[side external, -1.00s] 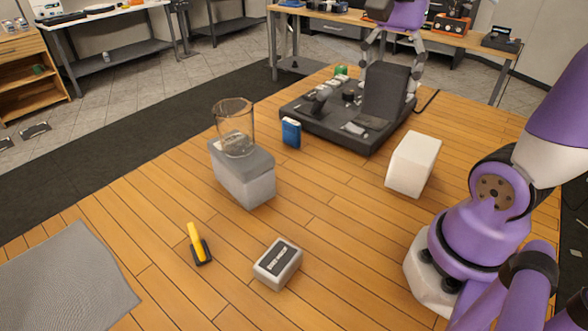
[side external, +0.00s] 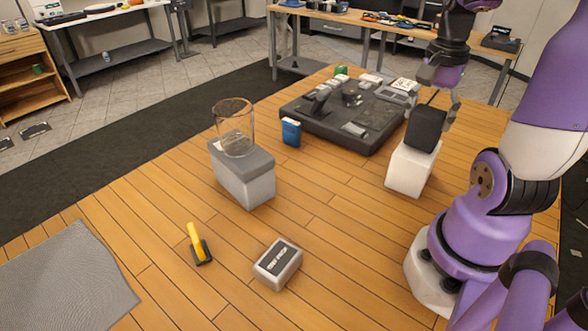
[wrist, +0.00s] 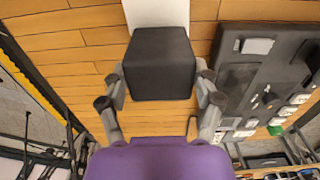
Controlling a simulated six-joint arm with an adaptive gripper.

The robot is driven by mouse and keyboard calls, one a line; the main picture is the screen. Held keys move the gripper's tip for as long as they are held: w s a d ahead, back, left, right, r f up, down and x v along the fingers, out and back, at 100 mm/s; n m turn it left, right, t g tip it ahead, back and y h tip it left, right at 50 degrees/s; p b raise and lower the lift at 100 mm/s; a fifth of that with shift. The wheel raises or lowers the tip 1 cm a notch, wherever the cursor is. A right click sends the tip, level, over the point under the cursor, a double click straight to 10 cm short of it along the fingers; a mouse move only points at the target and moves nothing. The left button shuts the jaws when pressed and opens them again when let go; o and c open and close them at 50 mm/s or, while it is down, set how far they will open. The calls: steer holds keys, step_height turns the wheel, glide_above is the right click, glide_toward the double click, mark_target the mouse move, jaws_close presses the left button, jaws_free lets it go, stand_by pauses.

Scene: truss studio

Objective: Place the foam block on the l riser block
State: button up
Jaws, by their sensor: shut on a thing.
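The foam block (side external: 426,128) is a dark grey, nearly black block. My gripper (side external: 433,112) is shut on it, with one finger at each side. In the wrist view the foam block (wrist: 162,65) sits between the fingertips of my gripper (wrist: 161,78). The riser block (side external: 408,172) is a plain white block standing on the wooden table at the right. The foam block is over its top and hides part of it; I cannot tell whether they touch. In the wrist view the white riser block (wrist: 158,12) shows beyond the foam block.
A dark tray (side external: 320,128) with several small items lies left of the white block. A grey box (side external: 243,180) carries a glass beaker (side external: 234,127).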

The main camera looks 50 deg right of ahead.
mark_target(430, 111)
steer(key=shift+f, duration=0.25)
steer(key=o, duration=0.9)
step_height(430, 111, up, 12)
steer(key=w+a+f+n+t, duration=0.2)
steer(key=a+n, duration=0.4)
steer(key=w+a+f+n+t, duration=0.1)
steer(key=w+a+f+n, duration=0.1)
steer(key=a+n, duration=0.4)
steer(key=w+a+f+n+t, duration=0.1)
steer(key=a+f+n+t, duration=0.1)
steer(key=a+n, duration=0.4)
steer(key=shift+w+a+f+t, duration=0.15)
steer(key=shift+w+f, duration=0.05)
steer(key=shift+f, duration=0.2)
steer(key=shift+w+a+f+t, duration=0.1)
steer(key=shift+w+f+t, duration=0.1)
steer(key=shift+f, duration=0.15)
